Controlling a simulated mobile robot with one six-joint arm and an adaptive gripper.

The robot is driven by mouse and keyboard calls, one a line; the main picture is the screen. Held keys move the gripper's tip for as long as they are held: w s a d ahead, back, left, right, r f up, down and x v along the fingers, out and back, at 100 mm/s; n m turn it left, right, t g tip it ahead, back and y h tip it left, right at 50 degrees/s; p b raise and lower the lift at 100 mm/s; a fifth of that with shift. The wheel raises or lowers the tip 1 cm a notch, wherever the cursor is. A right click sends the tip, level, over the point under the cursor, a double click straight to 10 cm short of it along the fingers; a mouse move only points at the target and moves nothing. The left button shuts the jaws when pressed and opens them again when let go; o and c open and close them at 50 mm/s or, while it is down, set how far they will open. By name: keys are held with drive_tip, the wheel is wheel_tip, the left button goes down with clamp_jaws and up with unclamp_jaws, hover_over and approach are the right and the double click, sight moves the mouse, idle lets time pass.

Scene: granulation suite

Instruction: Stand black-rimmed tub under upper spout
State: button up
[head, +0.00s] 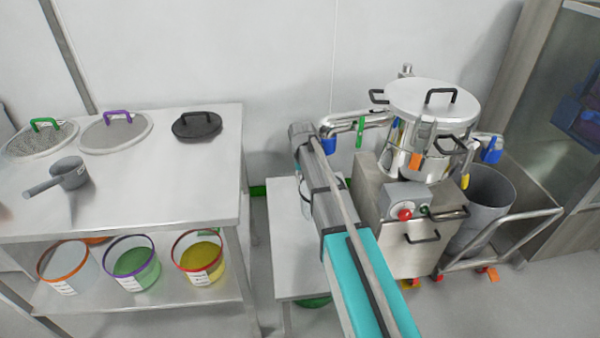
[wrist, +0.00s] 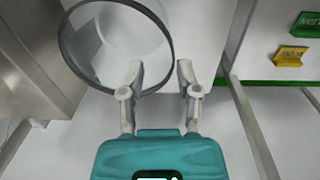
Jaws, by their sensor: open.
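The black-rimmed tub (wrist: 88,84) is seen from above in the wrist view, upright on a pale surface, with its inside looking empty. My gripper (wrist: 159,68) is open at the tub's right edge. In the picture its left finger overlaps the tub's opening and its right finger is outside the rim; their height against the rim is unclear. In the head view my arm hides my gripper and nearly all the tub. The steel machine (head: 405,130) has a spout pipe (head: 362,121) reaching left, with a blue end partly behind my arm, and a lower blue-ended outlet (head: 491,150) at right.
A small white table (head: 290,262) stands below my arm, between the left bench (head: 130,185) and the machine's cabinet (head: 400,255). A grey bin (head: 485,205) and a steel cart (head: 540,225) are at right. Colour-rimmed tubs (head: 131,263) fill the bench's lower shelf.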

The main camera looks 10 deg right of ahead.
drive_tip(key=s+d, duration=0.2)
drive_tip(key=s, duration=1)
drive_tip(key=s+d, duration=0.2)
drive_tip(key=s, duration=1)
drive_tip(key=shift+s+d+y, duration=0.15)
drive_tip(key=shift+s+y, duration=0.15)
drive_tip(key=shift+s, duration=0.05)
drive_tip(key=shift+o, duration=1.1)
